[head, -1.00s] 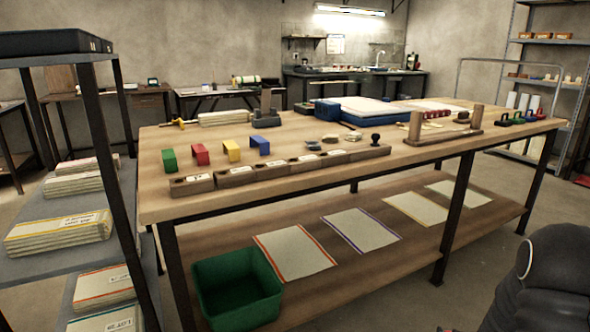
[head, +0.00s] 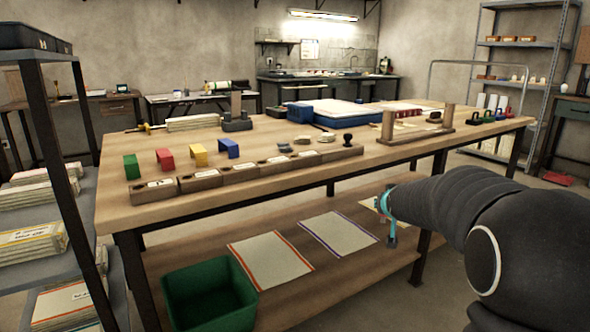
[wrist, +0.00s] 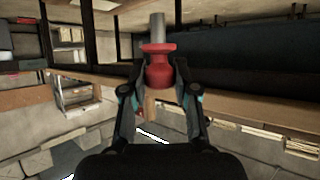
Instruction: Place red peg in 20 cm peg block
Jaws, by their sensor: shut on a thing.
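In the wrist view a red peg (wrist: 158,75) with a grey cylindrical end stands between the fingers of my gripper (wrist: 160,68), which is shut on it. In the head view my gripper (head: 388,212) with teal fingers hangs in front of the table's front edge, below the tabletop level, apart from the blocks. The peg is too small to make out clearly there. A row of wooden blocks with white labels (head: 205,179) lies along the table's front left edge. Their labels are too small to read, so I cannot tell which is the 20 cm block.
Green, red, yellow and blue arched pieces (head: 198,155) stand behind the block row on the wooden table (head: 300,185). A black knob (head: 348,139) and a wooden frame (head: 445,134) stand to the right. A green bin (head: 210,292) and several sheets lie on the lower shelf.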

